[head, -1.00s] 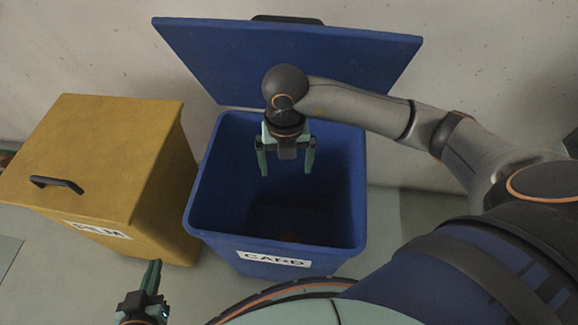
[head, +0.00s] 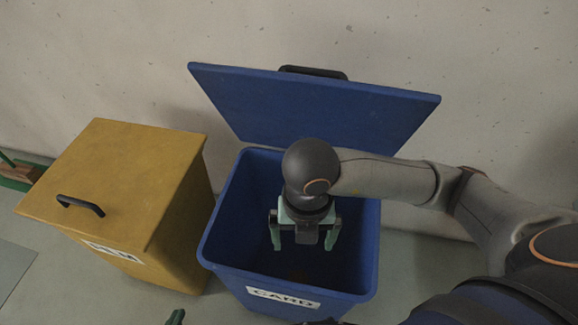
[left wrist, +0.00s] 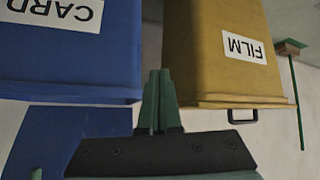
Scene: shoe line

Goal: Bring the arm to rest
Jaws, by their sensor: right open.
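My right gripper (head: 305,242) hangs over the open mouth of the blue bin marked CARD (head: 283,298), pointing down. Its two green fingers are spread, with nothing between them. My right arm reaches in from the right side of the head view. Only a fingertip of my left gripper (head: 176,317) shows, at the bottom edge of the head view. In the left wrist view my left gripper (left wrist: 158,88) has its fingers together with nothing seen between them. It is in front of the blue bin (left wrist: 80,60) and the yellow bin (left wrist: 205,60).
The blue bin's lid (head: 310,110) stands open at its back, near the wall. The yellow bin marked FILM (head: 130,185) is closed, with a black handle (head: 80,205). A green-handled broom (left wrist: 297,90) stands beyond it. Dark contents on the blue bin's floor are unclear.

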